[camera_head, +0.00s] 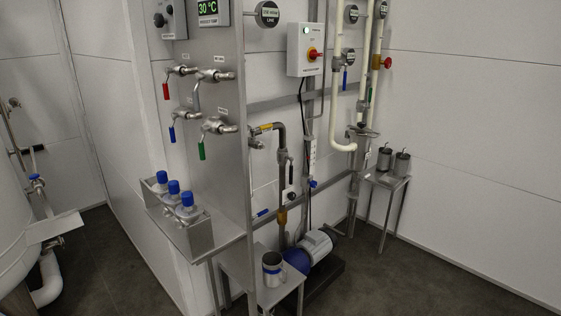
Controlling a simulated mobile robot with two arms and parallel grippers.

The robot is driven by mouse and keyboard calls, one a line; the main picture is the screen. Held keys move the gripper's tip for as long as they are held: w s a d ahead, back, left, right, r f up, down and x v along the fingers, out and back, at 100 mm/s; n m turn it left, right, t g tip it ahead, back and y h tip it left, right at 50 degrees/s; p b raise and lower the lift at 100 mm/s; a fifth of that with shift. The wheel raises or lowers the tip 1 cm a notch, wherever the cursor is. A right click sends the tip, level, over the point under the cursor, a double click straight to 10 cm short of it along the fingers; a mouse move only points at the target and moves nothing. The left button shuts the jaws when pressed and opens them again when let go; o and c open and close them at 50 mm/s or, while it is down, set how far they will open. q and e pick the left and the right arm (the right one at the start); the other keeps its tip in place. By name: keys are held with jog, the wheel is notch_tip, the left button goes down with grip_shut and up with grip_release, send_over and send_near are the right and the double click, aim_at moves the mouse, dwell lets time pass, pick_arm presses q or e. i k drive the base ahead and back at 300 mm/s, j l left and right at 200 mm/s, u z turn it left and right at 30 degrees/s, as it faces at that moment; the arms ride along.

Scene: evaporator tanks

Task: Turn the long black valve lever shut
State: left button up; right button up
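A long black lever (33,149) shows at the far left. It sticks out roughly level from a thin metal pipe beside the large pale tank (12,235). A second, smaller dark handle (291,168) hangs near the pump piping in the middle of the view. I cannot tell for certain which one is the long black valve lever. Neither of my grippers is in view, and nothing of my arms shows.
A steel panel (228,130) with red, blue and green valve handles stands in the middle. A shelf (190,235) holds blue-capped bottles. A pump (310,250) and small stand (262,290) are low down. Floor (110,265) is clear between tank and panel.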

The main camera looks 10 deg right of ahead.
aim_at(291, 159)
jog(key=i+l, duration=0.2)
jog(key=l, duration=0.15)
jog(key=i+l, duration=0.2)
jog(key=l, duration=0.15)
jog(key=i+l+u, duration=0.1)
jog(key=l, duration=0.25)
jog(key=i+l, duration=0.45)
jog(key=l, duration=0.25)
